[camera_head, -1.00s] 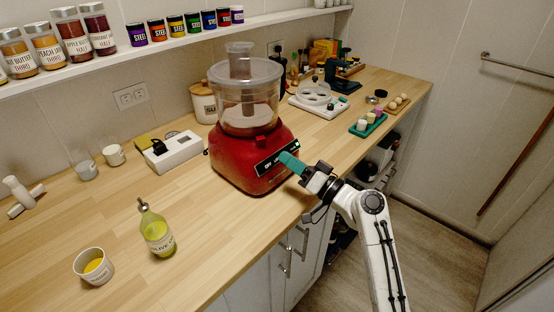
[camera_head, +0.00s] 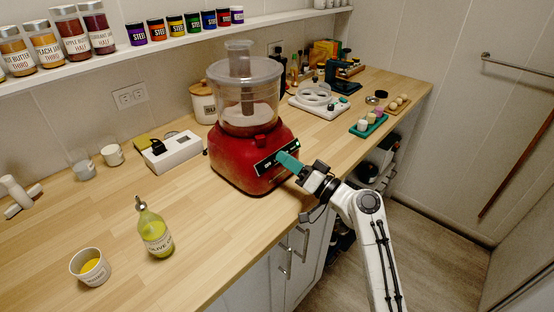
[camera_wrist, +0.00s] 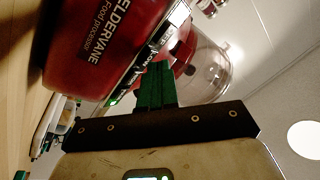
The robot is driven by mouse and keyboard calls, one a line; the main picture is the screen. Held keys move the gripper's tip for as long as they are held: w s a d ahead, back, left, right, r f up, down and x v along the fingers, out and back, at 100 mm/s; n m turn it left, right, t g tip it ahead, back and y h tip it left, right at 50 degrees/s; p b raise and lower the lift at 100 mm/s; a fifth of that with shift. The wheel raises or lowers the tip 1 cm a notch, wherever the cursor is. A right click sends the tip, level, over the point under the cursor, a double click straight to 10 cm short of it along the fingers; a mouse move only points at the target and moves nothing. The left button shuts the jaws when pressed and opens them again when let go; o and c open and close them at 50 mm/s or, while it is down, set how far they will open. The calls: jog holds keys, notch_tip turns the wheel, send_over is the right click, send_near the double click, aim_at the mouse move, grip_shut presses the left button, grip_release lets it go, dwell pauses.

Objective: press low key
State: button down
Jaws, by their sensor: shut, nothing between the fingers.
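The red food processor (camera_head: 232,162) stands on the wooden counter with its clear bowl (camera_head: 228,110) on top. Its dark control panel (camera_head: 265,166) faces front right and bears pale key labels, partly hidden by my gripper. My gripper (camera_head: 283,156) is shut and empty, its teal fingertips at the panel's middle. In the wrist view the fingertips (camera_wrist: 157,70) overlap the panel's labelled strip (camera_wrist: 143,62) and seem to touch it or nearly so. The key beneath them is hidden. A small green light (camera_head: 298,142) shows near the panel's upper right end.
An olive oil bottle (camera_head: 155,236) and a paper cup (camera_head: 90,268) stand front left. A white appliance (camera_head: 172,152) sits left of the processor. A teal tray (camera_head: 368,128) lies to the right. Cabinet doors (camera_head: 287,262) drop below the counter edge.

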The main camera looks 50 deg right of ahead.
jog(key=shift+w+f, duration=0.15)
dwell(0.6)
jog(key=shift+s+r, duration=0.45)
jog(key=shift+s, duration=0.2)
jog(key=shift+s, duration=0.1)
jog(key=s+r, duration=0.1)
jog(key=s, duration=0.1)
jog(key=s+r+p, duration=0.1)
jog(key=s, duration=0.1)
jog(key=shift+d+r, duration=0.1)
jog(key=shift+r, duration=0.25)
dwell(0.7)
